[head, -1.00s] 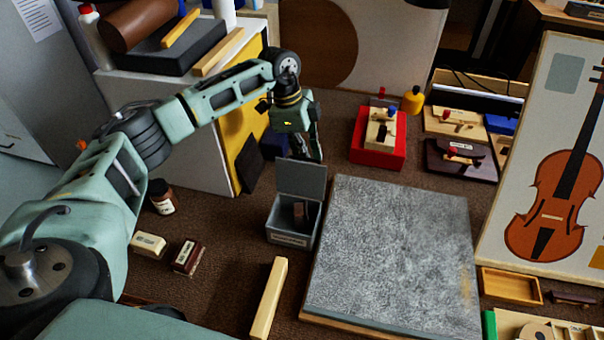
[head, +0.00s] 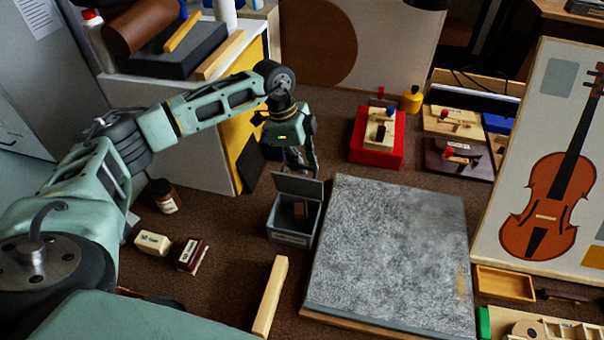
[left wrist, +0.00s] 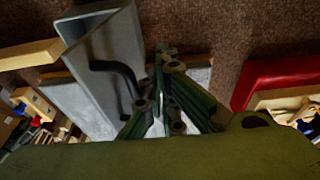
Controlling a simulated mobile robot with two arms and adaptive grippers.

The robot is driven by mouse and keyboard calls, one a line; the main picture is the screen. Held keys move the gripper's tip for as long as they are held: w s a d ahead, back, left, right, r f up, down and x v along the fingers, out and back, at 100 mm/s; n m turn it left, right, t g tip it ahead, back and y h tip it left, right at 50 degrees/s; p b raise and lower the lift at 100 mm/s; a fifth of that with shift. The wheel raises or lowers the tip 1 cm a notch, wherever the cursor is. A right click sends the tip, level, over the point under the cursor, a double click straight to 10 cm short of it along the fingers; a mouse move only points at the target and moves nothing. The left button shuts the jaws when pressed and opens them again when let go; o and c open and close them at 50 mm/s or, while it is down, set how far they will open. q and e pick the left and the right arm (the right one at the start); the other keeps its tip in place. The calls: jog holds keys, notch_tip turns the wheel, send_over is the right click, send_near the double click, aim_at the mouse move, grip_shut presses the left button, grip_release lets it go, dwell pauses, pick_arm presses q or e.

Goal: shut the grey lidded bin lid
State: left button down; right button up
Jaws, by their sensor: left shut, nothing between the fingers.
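The grey lidded bin (head: 287,238) stands on the brown bench top, just left of the large grey slab. A small brown item shows inside. My left gripper (head: 308,171) is shut and empty, pointing down right behind the lid; I cannot tell for sure if it touches it. In the left wrist view the shut fingers (left wrist: 170,85) are beside a grey panel that looks like the lid (left wrist: 115,50). My right gripper is not in view.
The grey slab (head: 390,250) lies right of the bin. A red box (head: 366,152) stands behind it. A pale wooden bar (head: 270,297) lies in front.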

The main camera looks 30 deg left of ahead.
aim_at(297, 177)
pick_arm(q)
jog(key=shift+s+d+p, duration=0.3)
jog(key=shift+s+p, duration=0.2)
jog(key=shift+s, duration=0.55)
jog(key=shift+s+d+p, duration=0.25)
jog(key=shift+s+p, duration=0.25)
jog(key=shift+s, duration=0.55)
notch_tip(297, 177, up, 10)
jog(key=w+p, duration=0.1)
jog(key=p, duration=0.6)
jog(key=shift+a+p, duration=0.15)
jog(key=shift+p, duration=0.2)
jog(key=shift+w, duration=0.1)
